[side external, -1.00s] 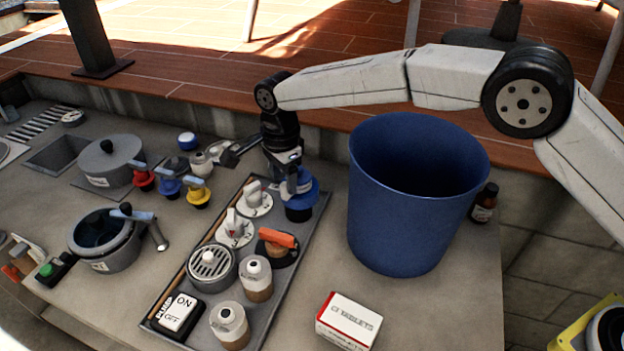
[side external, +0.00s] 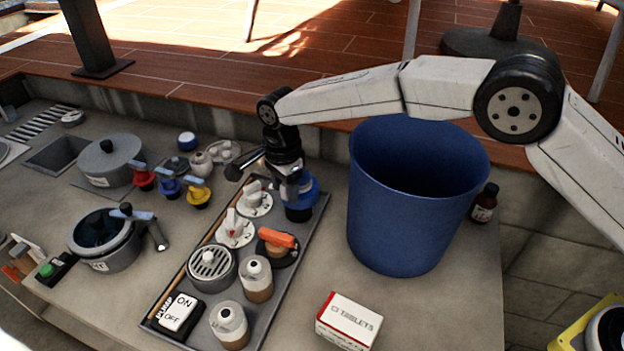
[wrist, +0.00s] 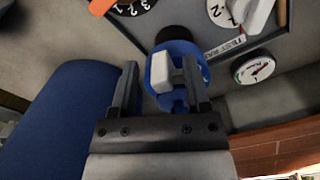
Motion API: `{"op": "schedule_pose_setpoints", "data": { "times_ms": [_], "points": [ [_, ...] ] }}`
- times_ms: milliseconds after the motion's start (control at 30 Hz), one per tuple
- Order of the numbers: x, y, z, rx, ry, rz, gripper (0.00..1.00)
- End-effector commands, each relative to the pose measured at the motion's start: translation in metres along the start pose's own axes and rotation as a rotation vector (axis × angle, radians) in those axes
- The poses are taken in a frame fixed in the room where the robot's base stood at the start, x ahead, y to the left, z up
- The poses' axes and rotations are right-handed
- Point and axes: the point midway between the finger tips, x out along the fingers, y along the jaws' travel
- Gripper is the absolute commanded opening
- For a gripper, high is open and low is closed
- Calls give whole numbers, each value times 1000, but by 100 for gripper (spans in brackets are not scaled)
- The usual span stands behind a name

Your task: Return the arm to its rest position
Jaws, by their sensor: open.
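My gripper (side external: 294,186) is at the far right corner of the grey tray (side external: 318,216), pointing down at a blue round fitting (side external: 301,210). In the wrist view my gripper (wrist: 161,82) has its two fingers apart, one on each side of the blue fitting (wrist: 186,58) and its pale block. I cannot tell whether either finger touches it. My arm reaches in from the right, above the blue bin.
A tall blue bin (side external: 400,225) stands right of the tray, below my forearm. A tablets box (side external: 348,322) is in front. Dials, bottles and an ON/OFF switch (side external: 178,312) fill the tray. Pots (side external: 112,160) stand left.

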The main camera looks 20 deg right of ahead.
Motion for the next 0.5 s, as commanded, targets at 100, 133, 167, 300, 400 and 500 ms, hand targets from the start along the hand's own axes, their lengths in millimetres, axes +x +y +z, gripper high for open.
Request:
{"op": "schedule_pose_setpoints", "data": {
  "times_ms": [100, 133, 167, 300, 400, 500],
  "points": [
    [-3, 2, -1, -67, -1, -4, 60],
    [-3, 3, -2, -83, -1, -3, 60],
    [-3, 4, -2, -100, 0, -3, 60],
    [-3, 7, -4, -175, -1, -4, 60],
    [-4, 9, -5, -222, -1, -4, 60],
    [-3, 10, -6, -257, 0, -4, 60]
  ]
}}
